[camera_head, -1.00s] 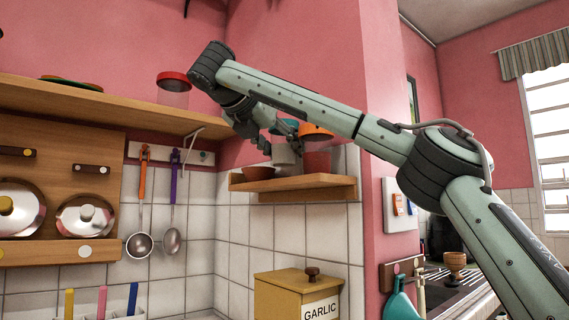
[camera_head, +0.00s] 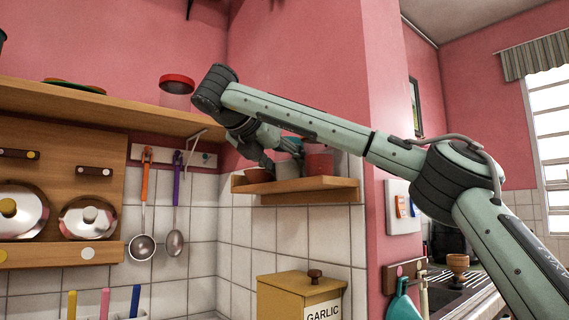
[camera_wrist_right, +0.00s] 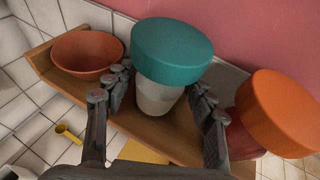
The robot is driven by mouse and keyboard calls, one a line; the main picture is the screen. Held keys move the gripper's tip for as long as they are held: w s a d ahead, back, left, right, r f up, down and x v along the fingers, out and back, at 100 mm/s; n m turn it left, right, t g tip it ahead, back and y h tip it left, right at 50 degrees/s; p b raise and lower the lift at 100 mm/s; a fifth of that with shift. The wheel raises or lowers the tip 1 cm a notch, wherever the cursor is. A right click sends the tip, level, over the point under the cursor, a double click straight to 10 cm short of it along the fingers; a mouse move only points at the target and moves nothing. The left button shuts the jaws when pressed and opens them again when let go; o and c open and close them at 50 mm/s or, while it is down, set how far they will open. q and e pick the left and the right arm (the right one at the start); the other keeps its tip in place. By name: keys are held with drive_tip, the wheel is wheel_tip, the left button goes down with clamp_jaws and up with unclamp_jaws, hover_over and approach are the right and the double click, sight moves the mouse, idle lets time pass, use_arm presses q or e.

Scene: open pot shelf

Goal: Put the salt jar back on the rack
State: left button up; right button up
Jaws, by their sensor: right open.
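A pale jar with a teal lid (camera_wrist_right: 172,50) stands upright on the small wooden rack (camera_head: 330,190). No label on it shows, so I cannot tell whether it is the salt jar. My right gripper (camera_wrist_right: 160,88) is open, with one finger on each side of this jar. In the head view the right gripper (camera_head: 266,162) is low over the rack, and the jar's teal lid (camera_head: 290,145) is partly hidden by the arm. My left gripper is not in view.
A brown bowl (camera_wrist_right: 88,54) stands left of the teal-lidded jar, and a red jar with an orange lid (camera_wrist_right: 280,108) stands close on its right. A red-lidded glass jar (camera_head: 176,88) stands on the upper shelf (camera_head: 140,119). A garlic box (camera_head: 300,296) is below the rack.

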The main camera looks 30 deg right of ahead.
drive_tip(key=shift+r, duration=0.15)
use_arm(q)
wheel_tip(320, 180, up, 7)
drive_tip(key=b, duration=0.3)
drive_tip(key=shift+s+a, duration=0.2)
use_arm(e)
drive_tip(key=v, duration=1.2)
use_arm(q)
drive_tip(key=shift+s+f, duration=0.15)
